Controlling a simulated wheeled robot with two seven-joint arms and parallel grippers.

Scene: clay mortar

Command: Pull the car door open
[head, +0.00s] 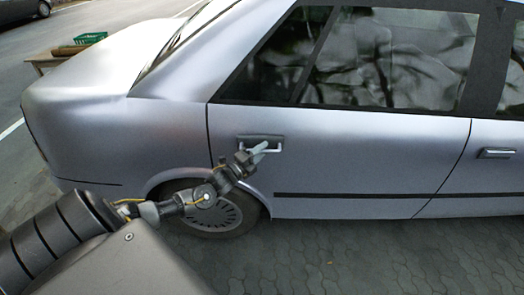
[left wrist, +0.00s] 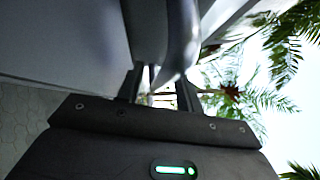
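A silver car's rear door (head: 345,150) is closed, flush with the body. Its handle (head: 275,150) is a pale bar below the window, near the door's rear edge. My left gripper (head: 256,149) is at the handle and covers part of it. In the left wrist view, the two dark fingers of my left gripper (left wrist: 160,88) stand apart with a light gap between them. The rounded grey handle (left wrist: 178,40) reaches down towards that gap. Whether a finger touches it, I cannot tell. My right gripper is not in view.
The front door handle (head: 496,153) is at the right edge. The rear wheel (head: 225,216) is below my left forearm. Paved ground (head: 350,255) beside the car is clear. A table with a green crate (head: 90,38) stands behind the car.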

